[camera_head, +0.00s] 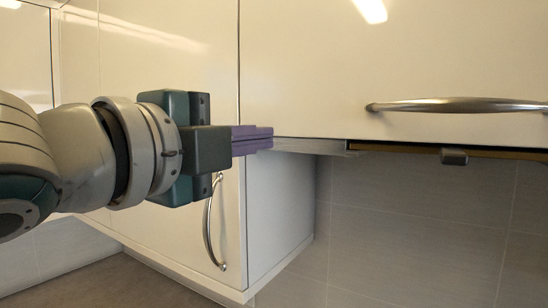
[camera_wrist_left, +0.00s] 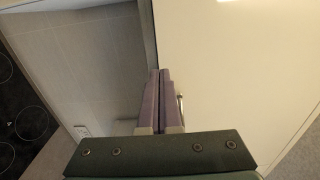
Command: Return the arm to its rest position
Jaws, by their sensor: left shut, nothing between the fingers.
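My left arm comes in from the left in the head view. Its gripper (camera_head: 252,140) has purple fingers that are shut with nothing between them. It is in front of the glossy cream cabinets, near the lower left corner of the upper cabinet door (camera_head: 380,60). In the left wrist view the same fingers (camera_wrist_left: 160,100) lie together, pointing at the edge of a pale cabinet panel (camera_wrist_left: 220,70). I cannot tell whether the fingertips touch the cabinet. My right gripper is not in view.
The upper door has a long metal handle (camera_head: 450,105). A lower cabinet door at left has a curved handle (camera_head: 212,222), close below my gripper. A grey tiled wall (camera_head: 400,220) is below right. The wrist view shows a dark cooktop (camera_wrist_left: 22,120) and a wall socket (camera_wrist_left: 82,131).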

